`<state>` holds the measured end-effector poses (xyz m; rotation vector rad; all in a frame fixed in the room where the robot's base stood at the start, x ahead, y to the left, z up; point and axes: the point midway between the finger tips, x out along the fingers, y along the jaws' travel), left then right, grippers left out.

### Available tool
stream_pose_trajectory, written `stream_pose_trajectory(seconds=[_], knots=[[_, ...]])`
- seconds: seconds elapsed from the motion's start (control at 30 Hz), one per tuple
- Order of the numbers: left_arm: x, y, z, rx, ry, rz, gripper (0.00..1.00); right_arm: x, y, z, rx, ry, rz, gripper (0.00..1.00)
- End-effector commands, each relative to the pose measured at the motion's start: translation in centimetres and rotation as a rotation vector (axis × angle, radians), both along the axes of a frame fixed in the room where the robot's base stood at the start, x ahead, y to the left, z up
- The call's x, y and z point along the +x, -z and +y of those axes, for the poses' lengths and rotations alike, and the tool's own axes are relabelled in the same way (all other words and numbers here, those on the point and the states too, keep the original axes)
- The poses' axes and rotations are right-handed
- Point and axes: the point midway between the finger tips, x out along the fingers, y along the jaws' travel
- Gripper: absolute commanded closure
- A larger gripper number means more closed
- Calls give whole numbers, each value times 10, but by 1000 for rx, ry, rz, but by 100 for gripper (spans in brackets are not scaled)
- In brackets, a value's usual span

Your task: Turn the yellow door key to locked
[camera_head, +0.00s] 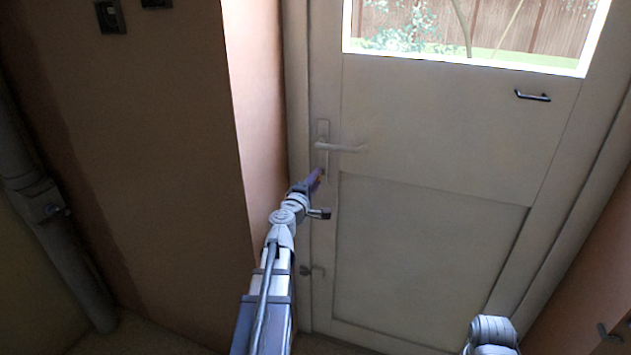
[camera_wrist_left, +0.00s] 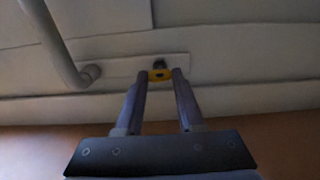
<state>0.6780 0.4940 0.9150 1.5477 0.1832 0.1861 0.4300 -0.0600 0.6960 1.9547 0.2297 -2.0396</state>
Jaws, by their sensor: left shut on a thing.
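The yellow door key (camera_wrist_left: 160,75) sits in the lock on the door plate (camera_wrist_left: 120,69), between the fingertips of my left gripper (camera_wrist_left: 160,78) in the left wrist view. The two fingers are shut on the key's head from both sides. In the head view my left gripper (camera_head: 314,181) reaches the lower part of the plate (camera_head: 323,133), below the door handle (camera_head: 342,147), and it hides the key. My right gripper is not in view; only part of my right arm shows at the bottom edge.
The cream door (camera_head: 435,131) stands shut, with a window at the top and a small black handle (camera_head: 532,96) at the upper right. A wall corner (camera_head: 240,120) stands close on the left of my left arm. A pipe (camera_head: 55,235) runs down at the far left.

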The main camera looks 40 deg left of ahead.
Motion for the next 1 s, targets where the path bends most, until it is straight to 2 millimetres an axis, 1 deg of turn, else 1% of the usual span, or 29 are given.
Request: stream_pose_trajectory(seconds=[0.03, 0.07, 0.3, 0.33, 0.57, 0.67, 0.83, 1.0], knots=[[-1, 0, 0, -1, -1, 0, 100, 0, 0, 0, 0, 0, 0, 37], [-1, 0, 0, -1, -1, 0, 62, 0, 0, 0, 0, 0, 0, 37], [0, 0, 0, 0, -1, 0, 34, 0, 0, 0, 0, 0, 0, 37], [0, 0, 0, 0, -1, 0, 32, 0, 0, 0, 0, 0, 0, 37], [0, 0, 0, 0, 0, 0, 32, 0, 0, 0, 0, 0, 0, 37], [-4, 0, -1, 0, 0, 0, 32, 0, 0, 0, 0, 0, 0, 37], [-19, 0, -5, 0, -2, 0, 32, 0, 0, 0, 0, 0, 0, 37], [-46, 0, -12, 0, -2, 0, 32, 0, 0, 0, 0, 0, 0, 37]])
